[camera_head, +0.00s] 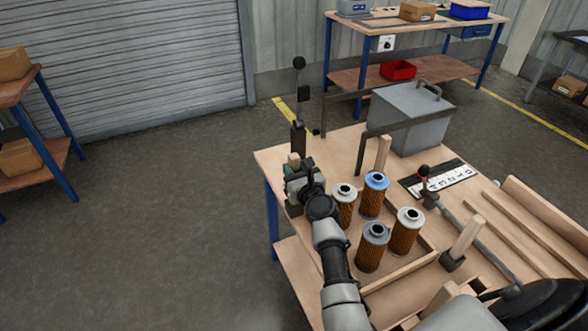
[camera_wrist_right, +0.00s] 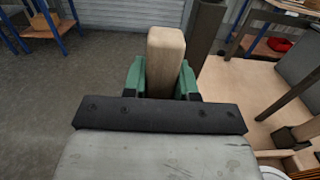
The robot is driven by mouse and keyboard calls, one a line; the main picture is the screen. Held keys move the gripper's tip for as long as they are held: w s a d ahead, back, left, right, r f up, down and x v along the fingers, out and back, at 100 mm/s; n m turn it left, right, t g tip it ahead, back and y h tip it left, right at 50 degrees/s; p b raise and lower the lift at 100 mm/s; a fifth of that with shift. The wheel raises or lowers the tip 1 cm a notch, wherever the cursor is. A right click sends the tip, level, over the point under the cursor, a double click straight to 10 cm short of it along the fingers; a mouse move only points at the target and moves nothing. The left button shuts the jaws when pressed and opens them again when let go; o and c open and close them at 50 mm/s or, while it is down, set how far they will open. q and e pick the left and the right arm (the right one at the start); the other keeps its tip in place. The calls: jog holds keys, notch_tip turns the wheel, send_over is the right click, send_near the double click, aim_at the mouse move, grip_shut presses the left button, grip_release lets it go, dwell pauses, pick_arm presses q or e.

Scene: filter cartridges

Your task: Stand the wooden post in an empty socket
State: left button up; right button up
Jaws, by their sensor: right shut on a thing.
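My right gripper (camera_head: 301,176) is over the far left corner of the workbench, shut on a pale wooden post (camera_head: 293,160). In the right wrist view the post (camera_wrist_right: 166,60) stands up between the green fingers (camera_wrist_right: 163,78); its lower end is hidden. A second wooden post (camera_head: 466,238) stands tilted in a dark socket (camera_head: 453,260) at the right. A third wooden post (camera_head: 383,152) stands behind the cartridges, its base hidden. I cannot make out a clearly empty socket. My left gripper is not in view.
Several orange filter cartridges (camera_head: 405,232) stand on the workbench (camera_head: 345,143) right of my right gripper. A grey metal box (camera_head: 410,117) with dark bars before it is behind. A dark upright (camera_head: 298,137) stands just beyond the gripper. Open floor lies left.

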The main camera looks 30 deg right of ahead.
jog(key=shift+f+b, duration=1.25)
jog(key=shift+f, duration=0.2)
jog(key=o, duration=1)
jog(key=s, duration=0.3)
jog(key=s+p, duration=0.1)
jog(key=s, duration=0.3)
jog(key=s+p, duration=0.1)
jog(key=s, duration=0.2)
jog(key=shift+s+a, duration=0.3)
jog(key=shift+s, duration=0.1)
